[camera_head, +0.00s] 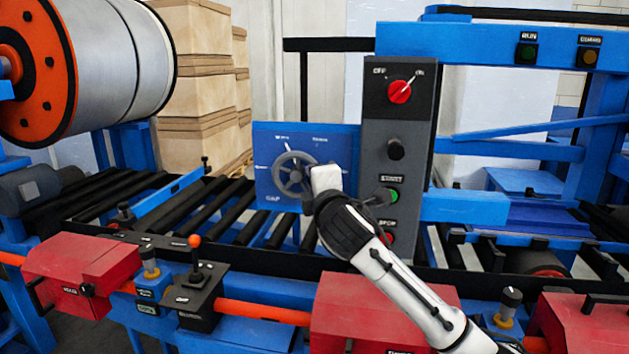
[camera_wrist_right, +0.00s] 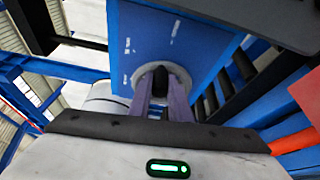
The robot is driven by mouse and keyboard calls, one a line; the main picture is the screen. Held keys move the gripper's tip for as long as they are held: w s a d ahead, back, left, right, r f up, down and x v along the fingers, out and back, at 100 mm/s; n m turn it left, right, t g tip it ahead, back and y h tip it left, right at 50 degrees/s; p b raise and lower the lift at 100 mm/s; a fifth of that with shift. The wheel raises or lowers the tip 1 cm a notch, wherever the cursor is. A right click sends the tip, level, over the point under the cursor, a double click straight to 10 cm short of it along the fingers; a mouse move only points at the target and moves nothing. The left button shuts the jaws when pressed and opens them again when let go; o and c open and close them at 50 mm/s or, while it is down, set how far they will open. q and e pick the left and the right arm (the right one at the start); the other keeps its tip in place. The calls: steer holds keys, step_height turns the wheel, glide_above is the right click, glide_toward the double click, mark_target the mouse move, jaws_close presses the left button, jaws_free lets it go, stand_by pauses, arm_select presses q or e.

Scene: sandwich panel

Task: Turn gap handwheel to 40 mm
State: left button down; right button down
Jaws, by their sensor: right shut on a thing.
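The gap handwheel (camera_head: 291,174) is a dark grey spoked wheel on a blue panel (camera_head: 262,140) marked GAP, left of the grey control box. My right arm comes in from the lower right, and its white gripper (camera_head: 322,180) is at the wheel's right side. In the right wrist view the gripper fingers (camera_wrist_right: 163,100) are shut on a dark part of the handwheel (camera_wrist_right: 180,72), in front of the blue panel. The arm hides part of the panel's right side. The scale marks are too small to read. My left gripper is not in view.
The grey control box (camera_head: 376,160) stands close to the right, with a red OFF/ON switch (camera_head: 400,91), a black knob (camera_head: 396,149) and a green START button (camera_head: 391,195). Black rollers (camera_head: 205,208) run behind. A joystick box (camera_head: 198,290) and red covers (camera_head: 85,272) line the front.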

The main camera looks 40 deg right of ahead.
steer(key=shift+r, duration=0.3)
steer(key=c, duration=1.8)
jaws_free()
steer(key=shift+o, duration=0.8)
steer(key=shift+f, duration=0.15)
steer(key=b+v, duration=0.1)
steer(key=v, duration=0.9)
steer(key=shift+s, duration=0.15)
steer(key=shift+f, duration=0.1)
